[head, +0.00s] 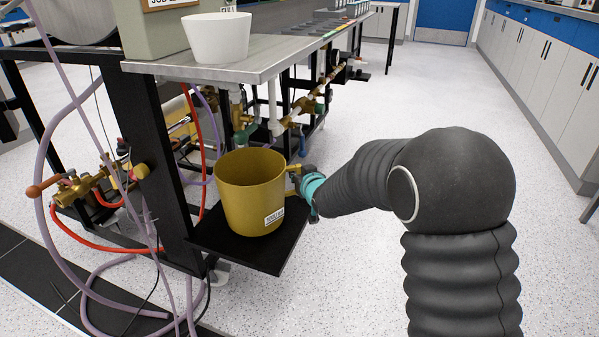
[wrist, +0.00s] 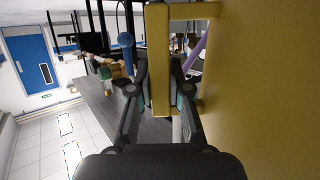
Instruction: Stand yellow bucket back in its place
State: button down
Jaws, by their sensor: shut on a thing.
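The yellow bucket (head: 250,194) is upright at the black shelf (head: 277,256) low on the rig's near end. Its base looks to be on or just above the shelf; I cannot tell which. A white label shows on its side. My gripper (head: 297,182) is at the bucket's right side, shut on its handle. In the wrist view the yellow handle (wrist: 160,60) runs between the fingers of my gripper (wrist: 160,95), and the bucket wall (wrist: 265,90) fills the right side. The bucket's inside bottom is hidden.
A white bucket (head: 217,38) stands on the grey bench top (head: 275,60) above. Brass valves and pipes (head: 245,118) hang behind the yellow bucket. Hoses (head: 75,240) loop down at the left by a black frame post (head: 150,150). The floor (head: 340,290) at right is clear.

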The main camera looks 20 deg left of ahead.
jog(key=shift+f, duration=0.6)
dwell(0.6)
jog(key=shift+c, duration=0.6)
grip_release()
jog(key=shift+s+d+r, duration=0.1)
jog(key=v, duration=0.8)
jog(key=shift+s+d, duration=0.15)
jog(key=shift+s, duration=0.15)
dwell(1.4)
